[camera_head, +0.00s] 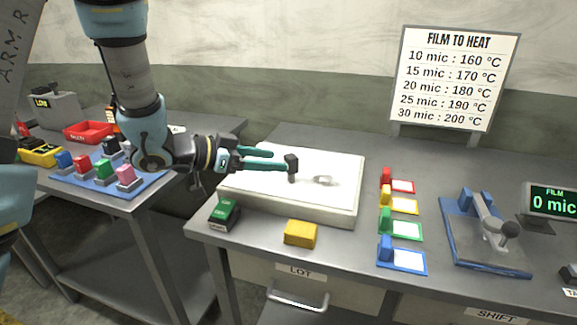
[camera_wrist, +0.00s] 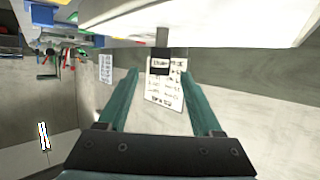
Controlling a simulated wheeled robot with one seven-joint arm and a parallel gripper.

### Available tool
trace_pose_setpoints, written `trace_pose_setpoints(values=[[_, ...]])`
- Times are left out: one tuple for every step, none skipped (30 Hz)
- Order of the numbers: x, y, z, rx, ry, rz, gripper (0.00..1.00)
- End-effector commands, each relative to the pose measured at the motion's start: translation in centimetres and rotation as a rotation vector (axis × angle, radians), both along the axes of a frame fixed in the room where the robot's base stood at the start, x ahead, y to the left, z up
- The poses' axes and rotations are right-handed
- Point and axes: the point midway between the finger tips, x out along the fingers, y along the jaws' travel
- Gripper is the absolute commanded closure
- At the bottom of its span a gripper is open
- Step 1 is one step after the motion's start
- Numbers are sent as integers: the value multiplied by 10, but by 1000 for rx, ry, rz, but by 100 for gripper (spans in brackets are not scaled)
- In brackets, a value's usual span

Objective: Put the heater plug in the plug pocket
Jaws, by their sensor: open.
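A small dark block on a thin stem (camera_head: 291,165) stands over the white slab (camera_head: 345,205); it may be the heater plug, but I cannot be sure. My gripper (camera_head: 287,160) reaches in from the left, level, with its green fingers apart and their tips close to the dark block. In the wrist view, the dark block (camera_wrist: 160,66) shows between and just beyond the open fingertips (camera_wrist: 160,73). I cannot tell whether either finger touches it. I cannot pick out the plug pocket with certainty.
A small shiny piece (camera_head: 322,180) lies on the slab. A green block (camera_head: 224,210) and yellow block (camera_head: 300,233) sit in front. Coloured cards (camera_head: 402,205) and a blue lever board (camera_head: 485,240) stand right. A blue tray (camera_head: 75,185) is left; a sign (camera_head: 455,78) stands behind.

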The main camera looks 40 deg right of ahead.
Motion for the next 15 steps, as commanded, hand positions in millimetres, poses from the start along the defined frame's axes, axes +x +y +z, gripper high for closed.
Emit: trace_pose_setpoints(values=[[3, 8, 2, -2, -1, 4, 33], [4, 12, 4, -1, -1, 4, 33], [4, 17, 5, 0, -2, 2, 33], [5, 20, 7, -1, -2, 2, 33], [6, 22, 8, -1, -2, 2, 33], [6, 25, 9, 0, -1, 1, 33], [6, 27, 10, 0, -1, 1, 33], [6, 28, 10, 0, 0, 1, 33], [6, 29, 10, 0, 0, 0, 33], [6, 29, 11, 0, 0, 0, 33], [6, 30, 11, 0, 0, 0, 33], [6, 30, 11, 0, 0, 0, 33], [6, 30, 11, 1, 0, -1, 33], [6, 30, 11, 1, 0, -1, 33], [7, 30, 11, 1, -1, 2, 33]])
